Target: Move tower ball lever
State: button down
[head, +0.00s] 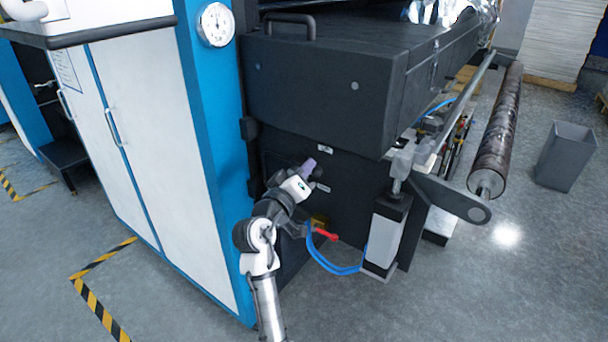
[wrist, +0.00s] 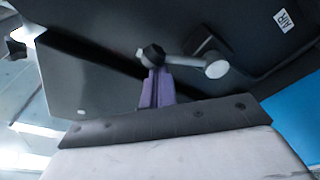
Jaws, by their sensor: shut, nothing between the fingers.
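The ball lever shows in the wrist view: a dark ball knob (wrist: 152,56) at the left end of a short metal arm, with a round silver end (wrist: 216,69) at its right, in front of a dark panel. My gripper (head: 309,165) is at the dark lower panel of the machine in the head view. Its purple fingers (wrist: 157,88) are shut and empty, their tips right at the ball in the wrist view. I cannot tell whether they touch it. The lever cannot be made out in the head view, near my gripper.
A red-handled valve (head: 326,234) with blue hoses (head: 325,262) sits low beside my arm. A white-and-black cylinder (head: 384,235) stands right of it. A blue-and-white cabinet (head: 150,130) is on the left. A black housing (head: 330,85) overhangs above. A grey bin (head: 566,155) stands far right.

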jog(key=f+m+b, duration=0.1)
jog(key=m+b, duration=0.2)
jog(key=b, duration=0.2)
jog(key=f+m+h+b, duration=0.1)
jog(key=f+m+b, duration=0.1)
jog(key=b, duration=0.3)
jog(key=d+f+m+h+b, duration=0.1)
jog(key=f+m+b, duration=0.1)
jog(key=m+b, duration=0.3)
jog(key=shift+s+f+g, duration=0.2)
jog(key=shift+s+g, duration=0.15)
jog(key=shift+g, duration=0.05)
jog(key=shift+b, duration=0.4)
jog(key=r+p, duration=0.2)
jog(key=r, duration=0.1)
jog(key=d+r+p, duration=0.1)
jog(key=r+p, duration=0.1)
jog(key=shift+w, duration=0.25)
jog(key=f+b+v, duration=0.1)
jog(key=b+v, duration=0.1)
jog(key=v, duration=0.8)
jog(key=shift+a, duration=0.3)
jog(key=shift+f, duration=0.15)
